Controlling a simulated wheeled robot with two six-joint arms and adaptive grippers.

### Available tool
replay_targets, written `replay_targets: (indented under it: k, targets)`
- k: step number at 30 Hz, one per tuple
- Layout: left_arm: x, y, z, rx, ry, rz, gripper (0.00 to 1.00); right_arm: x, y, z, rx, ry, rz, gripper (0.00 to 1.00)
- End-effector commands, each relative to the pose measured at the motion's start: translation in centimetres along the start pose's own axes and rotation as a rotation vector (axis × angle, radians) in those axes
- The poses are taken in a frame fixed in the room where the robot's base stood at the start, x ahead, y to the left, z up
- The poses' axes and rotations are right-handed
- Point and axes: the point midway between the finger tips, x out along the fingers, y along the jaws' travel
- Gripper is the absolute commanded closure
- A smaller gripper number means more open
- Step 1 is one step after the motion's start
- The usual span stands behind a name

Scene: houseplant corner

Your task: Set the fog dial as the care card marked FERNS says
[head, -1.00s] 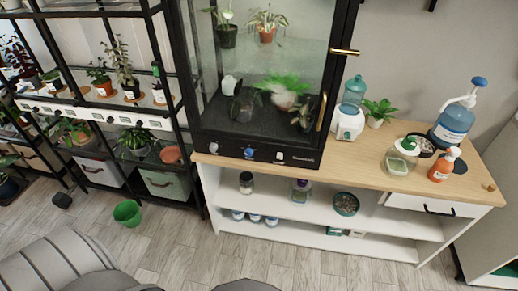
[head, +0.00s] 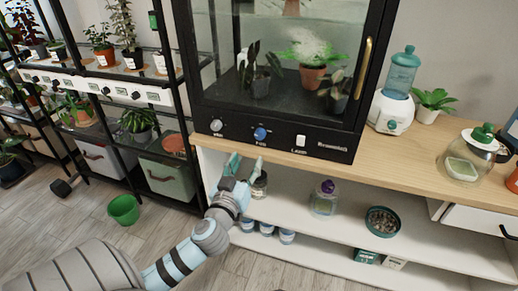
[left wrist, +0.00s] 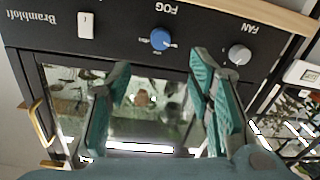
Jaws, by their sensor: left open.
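The fog dial (head: 260,133) is a blue knob on the black front panel of the glass cabinet, under the ferns. In the left wrist view the blue dial (left wrist: 160,40) shows upside down beside the word FOG. A white pointer mark on it is too small to read against the scale. My left gripper (head: 240,163) is open and empty, just below and in front of the panel, apart from the dial. No card marked FERNS is legible. My right gripper is not in view.
A grey fan knob (head: 216,125) and a white lamp switch (head: 300,140) flank the dial. The wooden counter (head: 400,150) holds a blue-topped dispenser (head: 402,75). Jars stand on the white shelf below. A black plant rack (head: 110,100) with white labels stands left.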

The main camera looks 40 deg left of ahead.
Motion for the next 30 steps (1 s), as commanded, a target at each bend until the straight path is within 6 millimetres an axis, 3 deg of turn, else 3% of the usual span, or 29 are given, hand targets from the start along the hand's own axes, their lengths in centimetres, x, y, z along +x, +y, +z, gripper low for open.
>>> replay_targets:
  k: [9,13,24,30]
  targets:
    - [9.0,0.0,-0.1,-0.001,-0.001,-0.002,0.53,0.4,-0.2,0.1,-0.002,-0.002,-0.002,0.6]
    - [11.3,0.0,-0.1,0.0,-0.002,-0.002,0.53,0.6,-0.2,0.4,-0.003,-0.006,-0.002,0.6]
    - [12.4,0.0,0.0,0.0,-0.005,0.0,0.53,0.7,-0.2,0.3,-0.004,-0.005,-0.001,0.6]
    - [12.4,0.1,0.0,0.0,-0.005,0.0,0.85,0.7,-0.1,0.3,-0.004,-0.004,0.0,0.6]
